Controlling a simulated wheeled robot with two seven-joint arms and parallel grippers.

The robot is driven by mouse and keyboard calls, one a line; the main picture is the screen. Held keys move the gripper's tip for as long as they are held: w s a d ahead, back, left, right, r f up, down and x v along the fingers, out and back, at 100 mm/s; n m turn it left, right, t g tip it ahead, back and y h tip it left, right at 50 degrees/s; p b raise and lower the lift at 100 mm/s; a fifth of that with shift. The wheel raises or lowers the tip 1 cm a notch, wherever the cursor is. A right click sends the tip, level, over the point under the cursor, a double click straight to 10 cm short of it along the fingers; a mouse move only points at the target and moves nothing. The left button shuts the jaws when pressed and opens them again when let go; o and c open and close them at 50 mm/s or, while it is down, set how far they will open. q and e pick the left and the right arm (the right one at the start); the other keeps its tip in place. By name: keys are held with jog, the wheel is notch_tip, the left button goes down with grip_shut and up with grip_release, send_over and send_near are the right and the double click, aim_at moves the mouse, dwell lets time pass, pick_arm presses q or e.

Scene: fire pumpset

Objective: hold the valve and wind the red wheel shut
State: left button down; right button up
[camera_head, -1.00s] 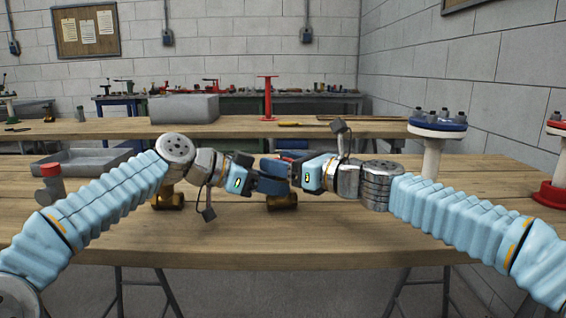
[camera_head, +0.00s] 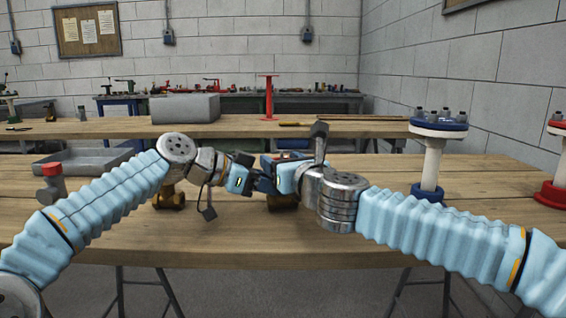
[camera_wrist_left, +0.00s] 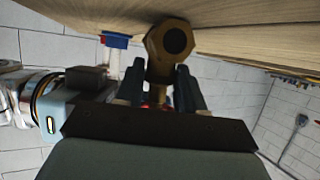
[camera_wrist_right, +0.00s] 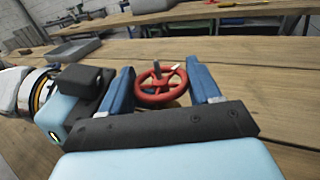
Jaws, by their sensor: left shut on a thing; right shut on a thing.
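A brass valve (camera_wrist_left: 165,62) with a round dark opening is between the fingers of my left gripper (camera_wrist_left: 160,88), which is shut on it. Part of its brass body (camera_head: 283,202) shows under the grippers in the head view. The red wheel (camera_wrist_right: 160,84) is on the valve. My right gripper (camera_wrist_right: 160,88) is shut on the wheel, with a blue finger on each side of its rim. In the head view, the right gripper (camera_head: 274,180) meets the left gripper (camera_head: 262,184) just above the table, and they hide the wheel there.
Another brass fitting (camera_head: 168,198) stands behind my left wrist. A grey tray (camera_head: 75,165) and a red-capped grey fitting (camera_head: 51,183) are at left. A blue-flanged white pipe (camera_head: 432,170) and a red-based pipe (camera_head: 556,190) stand at right. The table's front middle is clear.

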jog(key=shift+m+t+h, duration=0.5)
jog(key=shift+m+h, duration=0.5)
jog(key=shift+h, duration=0.4)
jog(key=o, duration=1.1)
jog(key=shift+c, duration=0.2)
jog(key=shift+a, duration=0.1)
